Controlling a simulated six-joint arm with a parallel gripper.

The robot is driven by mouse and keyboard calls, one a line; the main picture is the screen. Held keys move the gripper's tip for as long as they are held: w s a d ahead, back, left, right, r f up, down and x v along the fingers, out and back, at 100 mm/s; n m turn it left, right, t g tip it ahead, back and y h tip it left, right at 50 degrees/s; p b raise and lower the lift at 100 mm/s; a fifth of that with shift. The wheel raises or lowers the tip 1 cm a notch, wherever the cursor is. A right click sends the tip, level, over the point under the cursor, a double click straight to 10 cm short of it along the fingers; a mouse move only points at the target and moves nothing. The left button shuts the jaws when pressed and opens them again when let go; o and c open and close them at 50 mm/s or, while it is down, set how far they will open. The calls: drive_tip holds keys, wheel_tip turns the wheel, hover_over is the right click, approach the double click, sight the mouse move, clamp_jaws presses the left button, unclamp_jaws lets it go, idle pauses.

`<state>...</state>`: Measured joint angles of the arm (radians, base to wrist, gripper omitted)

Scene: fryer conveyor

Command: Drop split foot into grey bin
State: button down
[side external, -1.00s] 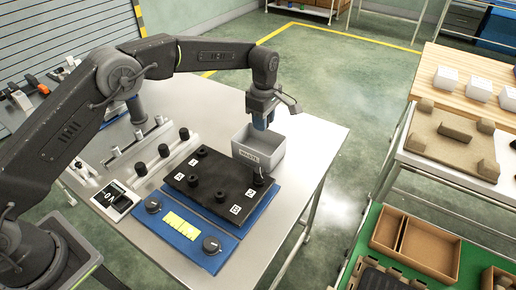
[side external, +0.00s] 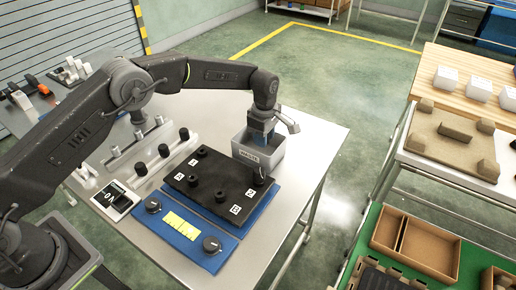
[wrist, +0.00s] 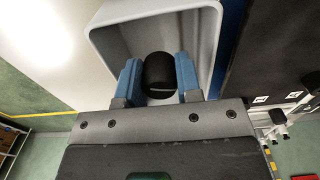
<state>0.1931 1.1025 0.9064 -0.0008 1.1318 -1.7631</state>
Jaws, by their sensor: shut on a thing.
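My gripper (wrist: 160,78) has its two blue fingers closed on a black rubber foot (wrist: 159,70), as the wrist view shows. A thin lighter line crosses the foot near its lower end; I cannot tell whether it is the split. The foot is over the opening of the grey bin (wrist: 112,42), inside its rim outline. In the side view, my gripper (side external: 261,133) points down at the bin (side external: 258,157), which stands on the metal table behind the black plate. The held foot is hidden there by the bin's wall and the fingers.
A black plate (side external: 211,167) with several black feet and white markers lies on a blue fixture (side external: 190,240) in front of the bin. A rail with black knobs (side external: 165,152) stands to the left. Bare tabletop (side external: 320,150) lies right of the bin.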

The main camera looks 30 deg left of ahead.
drive_tip(key=c, duration=0.7)
unclamp_jaws()
drive_tip(key=shift+r, duration=0.1)
drive_tip(key=shift+r, duration=6.85)
